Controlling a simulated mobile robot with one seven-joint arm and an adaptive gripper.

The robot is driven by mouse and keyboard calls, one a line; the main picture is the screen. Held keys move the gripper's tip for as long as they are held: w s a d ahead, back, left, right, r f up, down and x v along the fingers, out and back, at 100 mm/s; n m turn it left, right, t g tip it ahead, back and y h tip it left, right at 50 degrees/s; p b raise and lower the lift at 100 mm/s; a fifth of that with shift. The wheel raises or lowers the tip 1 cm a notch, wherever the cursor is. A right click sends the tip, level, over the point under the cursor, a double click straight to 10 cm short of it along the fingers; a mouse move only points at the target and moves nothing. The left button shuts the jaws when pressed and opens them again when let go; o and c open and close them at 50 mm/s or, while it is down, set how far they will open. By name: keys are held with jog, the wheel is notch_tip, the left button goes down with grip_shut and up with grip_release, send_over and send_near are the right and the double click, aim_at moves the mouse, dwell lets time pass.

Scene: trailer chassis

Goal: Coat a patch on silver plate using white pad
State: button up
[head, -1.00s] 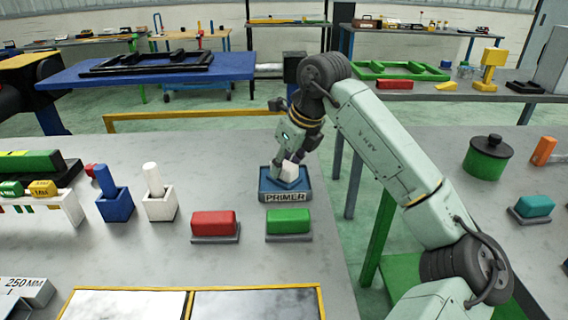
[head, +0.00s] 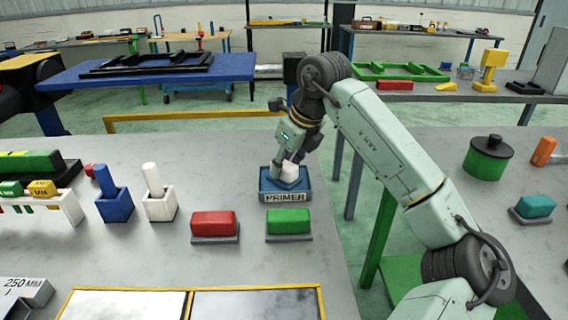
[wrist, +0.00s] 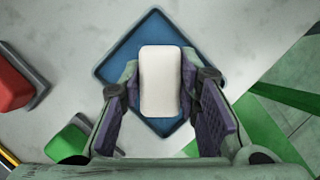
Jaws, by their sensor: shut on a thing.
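My gripper (head: 289,168) is shut on the white pad (head: 289,173). In the wrist view the white pad (wrist: 161,82) sits between the two purple-lined fingers of my gripper (wrist: 163,105). The pad is over the blue tray marked PRIMER (head: 286,198), inside its outline; whether it touches the tray's floor I cannot tell. The blue tray also shows in the wrist view (wrist: 118,62). Two framed plates lie at the front of the table: a silver one (head: 125,305) on the left and a darker grey one (head: 255,305) on the right, both cut off by the picture's lower edge.
A red block (head: 214,223) and a green block (head: 289,222) on grey bases stand between the tray and the plates. White (head: 160,205) and blue (head: 114,205) holders with upright sticks stand to the left. The table's right edge runs just beyond the tray.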

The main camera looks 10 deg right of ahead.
aim_at(284, 163)
jog(key=shift+f, duration=0.1)
jog(key=shift+r+p, duration=2.1)
jog(key=shift+r, duration=1.5)
jog(key=shift+f, duration=0.1)
